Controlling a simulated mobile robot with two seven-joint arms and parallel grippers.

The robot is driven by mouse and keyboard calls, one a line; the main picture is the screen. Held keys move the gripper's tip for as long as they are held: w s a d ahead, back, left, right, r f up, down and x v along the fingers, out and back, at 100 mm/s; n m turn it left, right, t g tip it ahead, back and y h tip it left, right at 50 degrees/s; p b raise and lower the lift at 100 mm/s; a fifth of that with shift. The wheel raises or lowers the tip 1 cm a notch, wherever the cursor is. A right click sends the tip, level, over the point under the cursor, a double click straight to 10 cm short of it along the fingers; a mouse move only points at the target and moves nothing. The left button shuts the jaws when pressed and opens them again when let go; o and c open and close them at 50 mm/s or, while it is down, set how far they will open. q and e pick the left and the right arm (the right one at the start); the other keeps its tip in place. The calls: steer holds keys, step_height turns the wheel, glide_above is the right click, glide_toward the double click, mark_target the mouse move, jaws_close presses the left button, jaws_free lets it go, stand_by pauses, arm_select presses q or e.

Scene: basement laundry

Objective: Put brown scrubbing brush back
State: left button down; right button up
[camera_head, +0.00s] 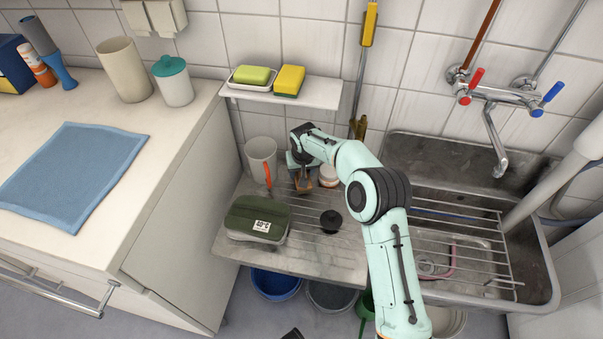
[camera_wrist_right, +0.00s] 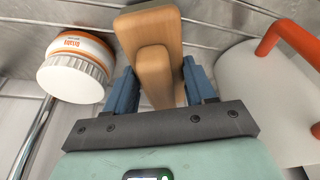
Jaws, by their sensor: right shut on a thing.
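The brown scrubbing brush (camera_head: 303,186) shows as a small brown piece under my right gripper in the head view, low over the back of the drainboard. In the right wrist view the wooden brush (camera_wrist_right: 147,45) stands between the two blue fingers of my right gripper (camera_wrist_right: 160,85). The right gripper (camera_head: 301,172) is shut on it. The brush's bristles are hidden, and I cannot tell whether it touches the drainboard (camera_head: 310,255). My left gripper is not in view.
A white jug (camera_head: 260,152) with an orange handle stands left of the brush, a white jar (camera_head: 328,177) right. The sink (camera_head: 520,255) is right.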

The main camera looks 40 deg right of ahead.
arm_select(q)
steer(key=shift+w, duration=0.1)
arm_select(e)
steer(key=shift+f, duration=0.1)
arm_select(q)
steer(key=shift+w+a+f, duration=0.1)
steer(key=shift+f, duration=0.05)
arm_select(e)
steer(key=shift+f, duration=0.1)
steer(key=shift+f, duration=0.15)
steer(key=o, duration=1)
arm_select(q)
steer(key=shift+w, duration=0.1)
